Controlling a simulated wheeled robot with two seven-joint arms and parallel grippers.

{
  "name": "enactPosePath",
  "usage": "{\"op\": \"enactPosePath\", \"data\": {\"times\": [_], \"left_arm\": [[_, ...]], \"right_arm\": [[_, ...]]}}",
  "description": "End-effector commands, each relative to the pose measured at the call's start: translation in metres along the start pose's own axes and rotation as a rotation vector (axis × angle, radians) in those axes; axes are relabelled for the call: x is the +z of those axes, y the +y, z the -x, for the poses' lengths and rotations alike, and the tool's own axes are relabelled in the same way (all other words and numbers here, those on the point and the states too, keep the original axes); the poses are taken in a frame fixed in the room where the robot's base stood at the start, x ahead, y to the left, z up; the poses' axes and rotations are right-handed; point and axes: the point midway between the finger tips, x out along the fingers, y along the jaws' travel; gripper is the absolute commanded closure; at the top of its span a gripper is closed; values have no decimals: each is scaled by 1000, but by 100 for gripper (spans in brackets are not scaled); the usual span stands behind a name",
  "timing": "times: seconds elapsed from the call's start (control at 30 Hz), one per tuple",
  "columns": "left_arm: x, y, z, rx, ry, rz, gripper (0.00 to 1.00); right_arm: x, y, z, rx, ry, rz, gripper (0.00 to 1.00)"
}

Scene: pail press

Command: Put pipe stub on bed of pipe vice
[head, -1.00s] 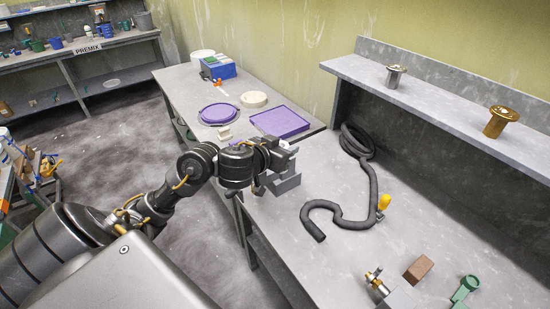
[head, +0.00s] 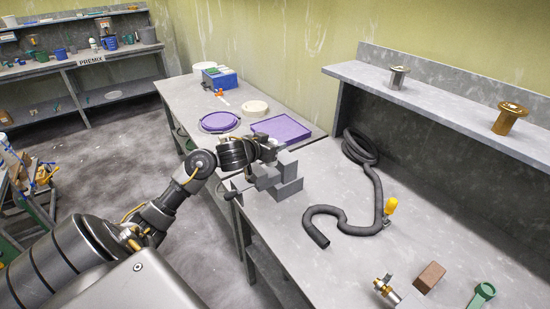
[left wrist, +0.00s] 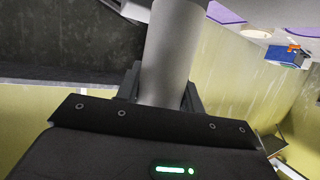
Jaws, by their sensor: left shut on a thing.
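The pipe vice (head: 288,189) is a grey blocky device near the left edge of the bench. My left gripper (head: 270,151) is right at the vice in the head view, at its far upper left side, and partly covers it. In the left wrist view the gripper is shut on the pipe stub (left wrist: 172,52), a smooth grey cylinder standing between the two fingers. In the head view the stub is hard to tell from the gripper and vice. I cannot tell whether the stub touches the bed. My right gripper is in neither view.
A black hose (head: 372,190) lies right of the vice. A purple tray (head: 281,130) and purple lid (head: 219,121) lie beyond it. A brown block (head: 429,277) and green tool (head: 482,295) are at the front. A raised shelf (head: 430,95) holds two flanged fittings.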

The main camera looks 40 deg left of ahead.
Motion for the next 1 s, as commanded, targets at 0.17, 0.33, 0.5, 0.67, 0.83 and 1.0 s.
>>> {"op": "enactPosePath", "data": {"times": [0.17,0.33,0.5,0.67,0.83,1.0], "left_arm": [[2,-2,-3,1,1,-1,86],[19,-5,-12,2,-3,2,86],[34,-5,-18,1,0,0,86],[35,-5,-19,1,1,-1,86],[37,-5,-20,1,1,-1,86],[38,-5,-20,1,0,-1,49]], "right_arm": [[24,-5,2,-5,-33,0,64],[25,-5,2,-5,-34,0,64],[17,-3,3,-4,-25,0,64],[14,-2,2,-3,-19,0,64],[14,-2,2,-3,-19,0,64],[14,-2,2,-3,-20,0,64]]}}
